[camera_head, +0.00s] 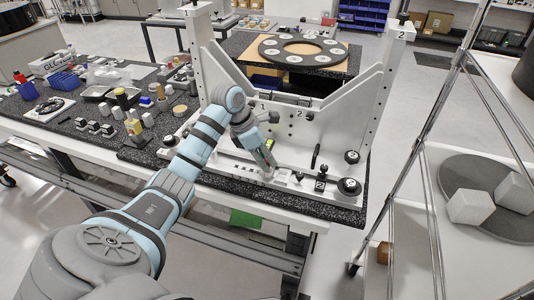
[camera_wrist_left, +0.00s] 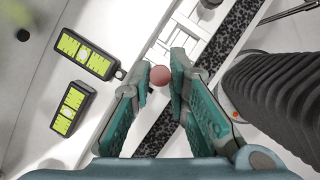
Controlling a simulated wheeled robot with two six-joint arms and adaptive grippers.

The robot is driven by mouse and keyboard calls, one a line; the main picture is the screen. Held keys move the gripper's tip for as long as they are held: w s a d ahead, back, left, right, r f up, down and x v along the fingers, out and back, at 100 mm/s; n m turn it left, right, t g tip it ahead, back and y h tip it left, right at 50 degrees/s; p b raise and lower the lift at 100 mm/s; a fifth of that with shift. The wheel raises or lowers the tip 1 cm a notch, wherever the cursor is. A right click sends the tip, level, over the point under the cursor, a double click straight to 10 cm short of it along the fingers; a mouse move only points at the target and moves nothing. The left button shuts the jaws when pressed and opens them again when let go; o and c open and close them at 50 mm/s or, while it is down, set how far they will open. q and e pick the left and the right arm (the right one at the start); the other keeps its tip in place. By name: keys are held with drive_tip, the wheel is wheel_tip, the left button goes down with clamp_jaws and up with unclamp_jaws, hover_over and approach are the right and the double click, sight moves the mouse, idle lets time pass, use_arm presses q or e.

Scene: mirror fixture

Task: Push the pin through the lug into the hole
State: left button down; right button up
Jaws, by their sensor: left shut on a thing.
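My left gripper (camera_head: 268,168) reaches down to the front ledge of the white mirror fixture (camera_head: 228,163). In the left wrist view the gripper (camera_wrist_left: 161,84) is shut on a small part with a round, pinkish end, which I take to be the pin (camera_wrist_left: 159,75). Only this round end shows between the fingers, so its shaft and tilt are hidden. A pale rail runs beyond the fingertips. I cannot tell the lug or the hole apart from the other white parts, nor whether the pin touches them. My right gripper is in neither view.
Two black blocks with yellow-green faces (camera_wrist_left: 86,53) (camera_wrist_left: 68,107) lie left of the fingers. Black knobs (camera_head: 349,187) stand right of the gripper on the fixture. Tall white uprights (camera_head: 392,75) flank it. A wire rack (camera_head: 432,130) stands at the right.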

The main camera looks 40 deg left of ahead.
use_arm(q)
drive_tip(key=c, duration=1.5)
unclamp_jaws()
drive_tip(key=shift+o, duration=0.2)
drive_tip(key=v, duration=0.7)
drive_tip(key=shift+s+r, duration=0.2)
drive_tip(key=shift+r, duration=0.05)
